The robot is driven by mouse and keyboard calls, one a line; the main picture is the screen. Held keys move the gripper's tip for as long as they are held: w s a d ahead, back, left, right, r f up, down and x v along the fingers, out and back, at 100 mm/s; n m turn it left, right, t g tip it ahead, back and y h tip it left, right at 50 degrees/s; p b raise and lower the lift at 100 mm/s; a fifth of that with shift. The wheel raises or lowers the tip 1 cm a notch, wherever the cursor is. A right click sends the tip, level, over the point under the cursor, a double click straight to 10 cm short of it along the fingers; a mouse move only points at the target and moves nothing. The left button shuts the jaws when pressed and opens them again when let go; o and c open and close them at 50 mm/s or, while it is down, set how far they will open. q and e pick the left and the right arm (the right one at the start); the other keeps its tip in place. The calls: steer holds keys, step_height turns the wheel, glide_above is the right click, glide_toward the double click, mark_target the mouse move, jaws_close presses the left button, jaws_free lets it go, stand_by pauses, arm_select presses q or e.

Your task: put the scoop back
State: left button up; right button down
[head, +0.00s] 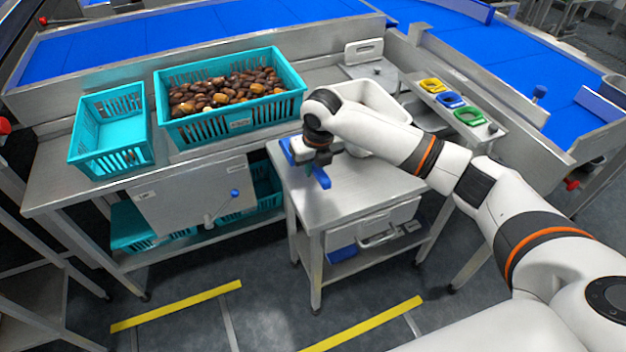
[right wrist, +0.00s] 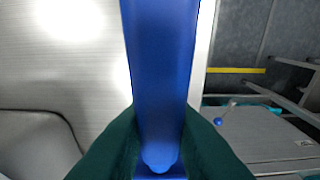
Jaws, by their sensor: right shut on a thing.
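The scoop is blue. In the right wrist view its long blue handle (right wrist: 162,70) runs up the middle of the picture, between the dark green fingers of my right gripper (right wrist: 158,140). In the head view my right gripper (head: 321,166) points down over the small steel table and is shut on the scoop (head: 320,178). Blue also shows just left of the gripper, at the table's left edge. My wrist hides much of the scoop, so I cannot tell whether it touches the table top. My left gripper is not in view.
A white tub (head: 375,97) stands behind my right forearm. A teal crate of dates (head: 235,122) and an empty teal crate (head: 112,165) stand on the left bench. Yellow, blue and green pieces (head: 450,99) sit on a ledge at right. The small table's front (head: 350,196) is clear.

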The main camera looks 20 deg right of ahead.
mark_target(313, 189)
steer(key=shift+f, duration=2.75)
steer(key=c, duration=1.3)
jaws_free()
steer(key=shift+f, duration=0.1)
steer(key=r, duration=0.4)
steer(key=s+r, duration=0.1)
steer(key=r, duration=0.3)
steer(key=s+r, duration=0.1)
steer(key=r, duration=0.3)
steer(key=shift+s, duration=0.15)
